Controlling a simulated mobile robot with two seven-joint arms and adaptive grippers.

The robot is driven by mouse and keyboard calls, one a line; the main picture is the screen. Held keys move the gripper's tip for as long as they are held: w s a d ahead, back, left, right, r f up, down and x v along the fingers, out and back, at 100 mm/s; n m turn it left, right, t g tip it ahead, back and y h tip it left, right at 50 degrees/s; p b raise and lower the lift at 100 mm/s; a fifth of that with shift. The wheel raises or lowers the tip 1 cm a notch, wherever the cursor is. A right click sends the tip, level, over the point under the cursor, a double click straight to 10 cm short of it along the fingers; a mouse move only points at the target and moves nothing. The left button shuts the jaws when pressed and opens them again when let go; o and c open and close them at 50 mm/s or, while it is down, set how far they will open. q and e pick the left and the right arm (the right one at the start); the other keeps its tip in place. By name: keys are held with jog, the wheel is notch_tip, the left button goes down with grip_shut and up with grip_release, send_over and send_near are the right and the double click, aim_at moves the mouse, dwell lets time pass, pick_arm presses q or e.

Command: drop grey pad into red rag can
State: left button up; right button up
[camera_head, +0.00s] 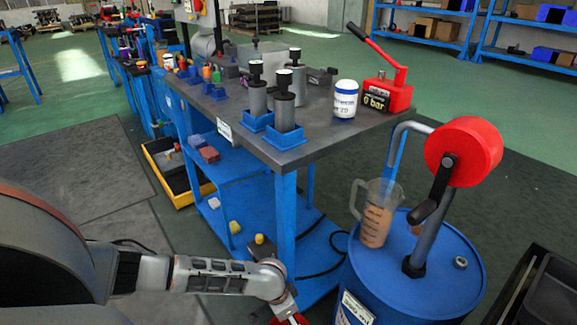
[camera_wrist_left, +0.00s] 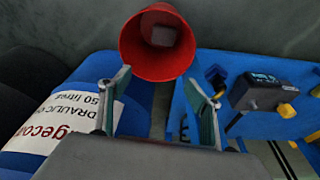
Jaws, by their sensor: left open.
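The red rag can (camera_wrist_left: 152,68) is in the left wrist view, top middle, its open mouth towards the camera. In the head view my left arm reaches to the bottom edge, where a bit of red, likely the can (camera_head: 288,320), shows beside the wrist. My right gripper is in neither view.
A blue drum (camera_head: 415,285) with a red-reeled hand pump (camera_head: 465,150) and a measuring jug (camera_head: 378,215) stands right of my wrist. The blue workbench (camera_head: 330,130) with its lower shelf is just ahead. A dark device (camera_wrist_left: 262,90) lies right of the can.

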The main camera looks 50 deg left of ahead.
pick_arm(q)
jog(key=shift+a+r, duration=0.1)
jog(key=shift+r, duration=0.05)
jog(key=v, duration=1.1)
jog(key=shift+r, duration=0.4)
